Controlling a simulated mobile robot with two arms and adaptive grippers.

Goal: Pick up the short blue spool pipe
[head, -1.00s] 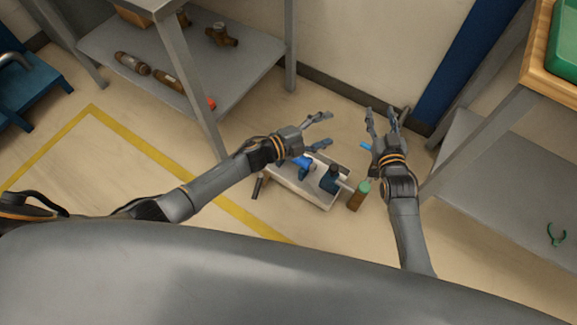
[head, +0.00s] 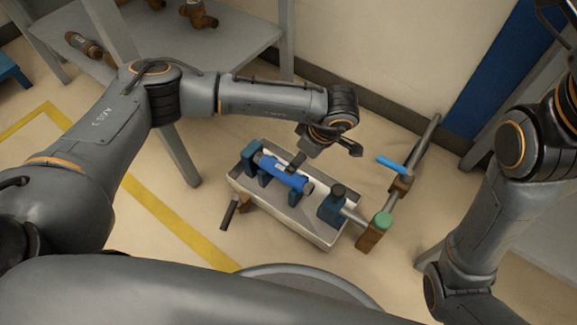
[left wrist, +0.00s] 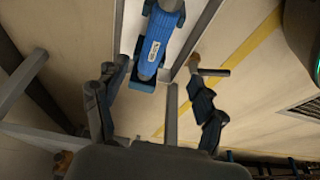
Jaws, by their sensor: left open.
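The short blue spool pipe (head: 284,175) lies across blue supports (head: 250,157) in a grey tray (head: 318,233). It carries a small white label. The pipe also shows at the top middle of the left wrist view (left wrist: 155,42). My left gripper (head: 326,158) is open and points down just above the pipe's far side in the head view. In the left wrist view its open fingers (left wrist: 157,72) stand on either side of the pipe's line; I see no contact. My right arm is at the right edge, its hand cut off by the frame.
A dark blue clamp-like part (head: 333,204) stands in the tray. A dark rod (head: 229,212) lies left of the tray. A shelf (head: 230,40) stands behind.

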